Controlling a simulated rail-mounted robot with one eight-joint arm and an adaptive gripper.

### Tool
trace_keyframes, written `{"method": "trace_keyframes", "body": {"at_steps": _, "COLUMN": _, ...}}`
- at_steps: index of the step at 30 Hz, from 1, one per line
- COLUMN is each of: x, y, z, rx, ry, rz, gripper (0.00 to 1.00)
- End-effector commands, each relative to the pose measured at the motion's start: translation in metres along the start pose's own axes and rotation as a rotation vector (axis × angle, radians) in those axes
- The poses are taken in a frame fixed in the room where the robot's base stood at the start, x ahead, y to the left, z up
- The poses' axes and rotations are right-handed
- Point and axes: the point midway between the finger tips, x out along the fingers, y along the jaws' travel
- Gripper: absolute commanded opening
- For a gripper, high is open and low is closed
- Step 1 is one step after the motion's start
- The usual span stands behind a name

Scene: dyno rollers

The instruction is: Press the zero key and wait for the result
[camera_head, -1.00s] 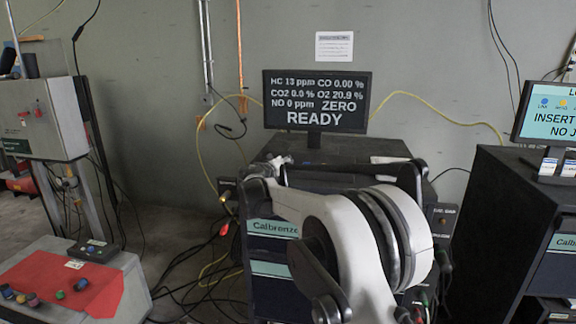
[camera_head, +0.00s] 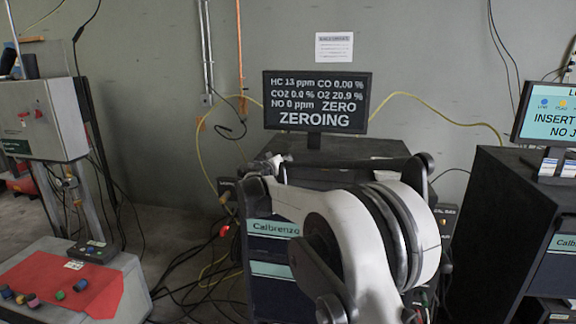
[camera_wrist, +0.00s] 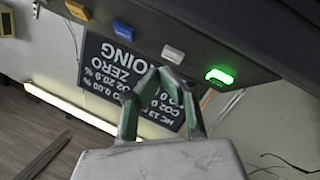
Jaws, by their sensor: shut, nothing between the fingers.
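An orange key (camera_wrist: 78,10), a blue key (camera_wrist: 122,28) and a glowing green key (camera_wrist: 219,76) share the dark panel. Their labels are unreadable, so I cannot tell which is the zero key. In the head view my arm hides my gripper.
The dark analyser cabinet (camera_head: 270,228) stands behind my arm. A second dark cabinet (camera_head: 502,225) with a lit screen (camera_head: 549,113) is at right. A red-topped console (camera_head: 55,277) is at left. Loose cables (camera_head: 190,270) lie on the floor between.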

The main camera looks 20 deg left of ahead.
Motion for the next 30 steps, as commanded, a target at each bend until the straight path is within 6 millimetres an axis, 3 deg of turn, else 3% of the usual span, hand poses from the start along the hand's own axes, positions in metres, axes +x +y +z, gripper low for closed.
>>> {"method": "trace_keyframes", "body": {"at_steps": 11, "x": -0.002, "y": 0.002, "z": -0.002, "rx": 0.0, "ry": 0.0, "rz": 0.0, "gripper": 0.0}}
{"method": "trace_keyframes", "body": {"at_steps": 30, "x": -0.035, "y": 0.026, "z": -0.025, "rx": 0.0, "ry": -0.001, "rz": 0.001, "gripper": 0.0}}
